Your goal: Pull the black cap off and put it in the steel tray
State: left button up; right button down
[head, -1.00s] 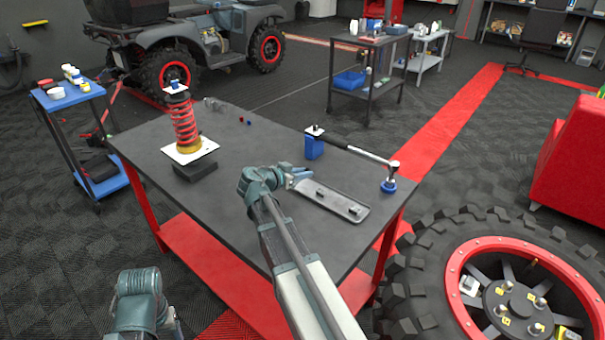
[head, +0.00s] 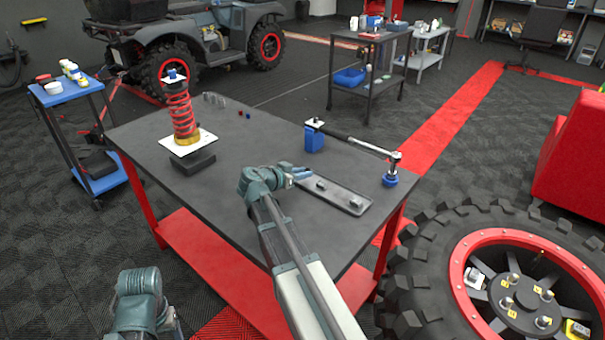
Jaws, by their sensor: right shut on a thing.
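My right gripper (head: 301,173) is over the middle of the dark table, at the left end of a long grey metal tray (head: 330,196). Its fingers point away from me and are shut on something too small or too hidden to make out. The tray holds two small dark pieces (head: 353,203); I cannot tell whether either is the black cap. I cannot pick out the black cap for certain. My left arm shows at the bottom left, but its fingers are not in view.
A red spring on a white plate (head: 186,142) stands at the table's left. A torque wrench (head: 357,144) rests across two blue supports behind the tray. Small metal parts (head: 215,99) stand at the back. A large tyre (head: 420,270) is at the right. The table's front left is clear.

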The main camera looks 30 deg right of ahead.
jog(key=c, duration=0.7)
grip_release()
jog(key=p+v, duration=0.5)
jog(key=v, duration=0.7)
jog(key=shift+a+r, duration=0.25)
jog(key=shift+r, duration=0.05)
jog(key=shift+s+a+r, duration=0.1)
jog(key=shift+s+a, duration=0.1)
jog(key=shift+a, duration=0.3)
jog(key=shift+a, duration=0.1)
